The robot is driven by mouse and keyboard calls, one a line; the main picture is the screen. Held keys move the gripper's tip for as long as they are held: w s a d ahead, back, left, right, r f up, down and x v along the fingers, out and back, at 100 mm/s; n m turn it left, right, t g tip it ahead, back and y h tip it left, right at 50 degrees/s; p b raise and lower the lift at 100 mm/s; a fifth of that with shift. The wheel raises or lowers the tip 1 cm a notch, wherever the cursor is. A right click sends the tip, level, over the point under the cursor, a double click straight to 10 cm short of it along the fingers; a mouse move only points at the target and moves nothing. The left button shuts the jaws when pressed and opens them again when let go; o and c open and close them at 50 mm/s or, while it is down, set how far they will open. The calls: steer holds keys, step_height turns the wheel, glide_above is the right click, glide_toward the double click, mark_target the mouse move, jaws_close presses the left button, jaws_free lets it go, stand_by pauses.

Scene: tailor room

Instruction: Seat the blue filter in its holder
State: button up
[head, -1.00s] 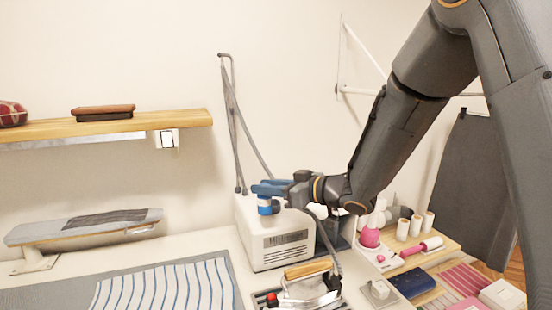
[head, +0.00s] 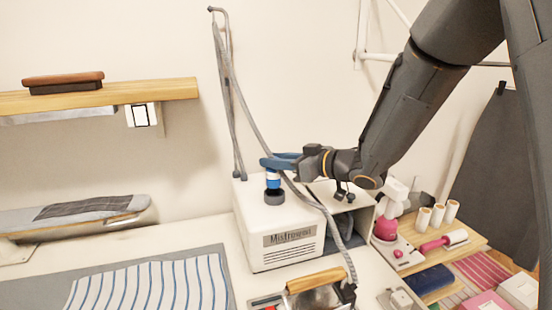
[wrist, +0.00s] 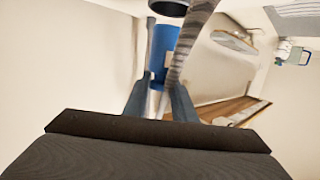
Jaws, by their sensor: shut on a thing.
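The blue filter (head: 273,181) is a small upright blue cylinder with a pale band, held below the blue fingers of my gripper (head: 273,163). A dark round holder (head: 274,198) is directly under it on top of the white steam generator (head: 262,224). Whether the filter is inside the holder or just above it, I cannot tell. In the wrist view the filter (wrist: 164,52) is between the two fingers of my gripper (wrist: 158,82), partly behind a grey hose. A dark round piece (wrist: 168,6) shows at the top edge beyond it.
A grey hose (head: 308,200) runs down from the wall stand past my gripper to the iron (head: 318,287). A wooden shelf (head: 165,91) is on the wall at left. A side table with cones and a pink tool (head: 440,243) stands at right.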

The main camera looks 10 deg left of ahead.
mark_target(280, 175)
steer(key=shift+f+b, duration=1.1)
steer(key=shift+f, duration=0.45)
steer(key=shift+s+d+p, duration=0.1)
steer(key=shift+d+p, duration=0.05)
steer(key=shift+p, duration=0.35)
steer(key=shift+f+b, duration=0.4)
steer(key=shift+f, duration=0.2)
stand_by(0.4)
steer(key=o, duration=0.8)
steer(key=p+v, duration=0.5)
steer(key=v, duration=0.6)
